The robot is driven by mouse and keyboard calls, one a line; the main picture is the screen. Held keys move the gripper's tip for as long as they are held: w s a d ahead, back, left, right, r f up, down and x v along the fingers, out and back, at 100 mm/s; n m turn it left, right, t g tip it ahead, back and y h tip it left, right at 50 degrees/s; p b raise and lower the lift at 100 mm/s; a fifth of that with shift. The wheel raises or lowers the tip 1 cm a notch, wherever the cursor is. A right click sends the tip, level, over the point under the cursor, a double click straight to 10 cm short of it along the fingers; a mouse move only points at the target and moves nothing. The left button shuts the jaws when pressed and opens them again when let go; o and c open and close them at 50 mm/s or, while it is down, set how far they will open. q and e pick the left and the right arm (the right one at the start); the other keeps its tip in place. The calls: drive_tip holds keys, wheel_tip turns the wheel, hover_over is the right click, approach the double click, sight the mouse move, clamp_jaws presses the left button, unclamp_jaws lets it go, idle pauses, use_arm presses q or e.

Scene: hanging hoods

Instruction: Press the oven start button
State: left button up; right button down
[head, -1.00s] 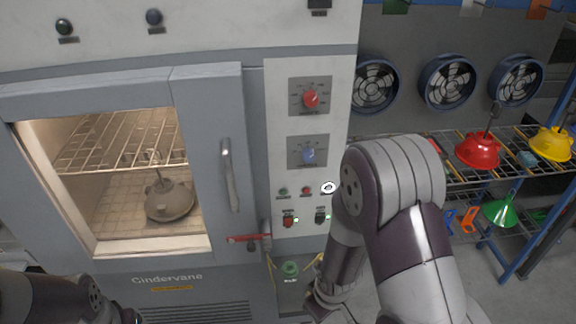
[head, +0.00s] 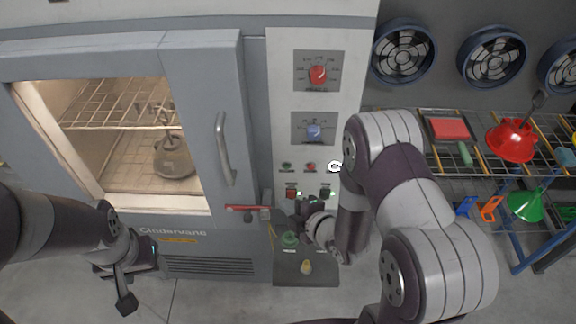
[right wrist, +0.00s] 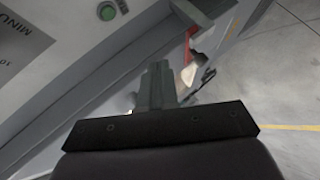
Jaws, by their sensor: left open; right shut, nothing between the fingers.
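The oven (head: 205,90) has a control panel (head: 285,130) on its right side. A row on it holds a small green button (head: 287,167), a red button (head: 310,167) and a bright white ring (head: 334,167). Their labels are too small to read, so I cannot tell which is start. My right gripper (head: 303,207) is shut and empty, just below this row by the switches; contact cannot be told. My left gripper (head: 124,278) is open and empty, low before the oven.
A red handle (head: 245,208) sticks out beside the panel's lower left. The oven door handle (head: 224,150) is left of the panel.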

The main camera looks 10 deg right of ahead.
sight(287, 166)
drive_tip(key=w+d+b, duration=0.1)
drive_tip(key=w+d, duration=0.1)
drive_tip(key=w, duration=0.6)
drive_tip(key=shift+w, duration=0.1)
drive_tip(key=shift+w, duration=0.1)
idle(1.9)
drive_tip(key=shift+w+d+b, duration=0.15)
drive_tip(key=shift+w+b, duration=0.15)
drive_tip(key=shift+w, duration=0.05)
drive_tip(key=shift+w+d+r, duration=0.1)
drive_tip(key=shift+w, duration=0.25)
idle(0.7)
drive_tip(key=shift+s, duration=0.1)
drive_tip(key=shift+s+a, duration=0.2)
drive_tip(key=shift+s, duration=0.5)
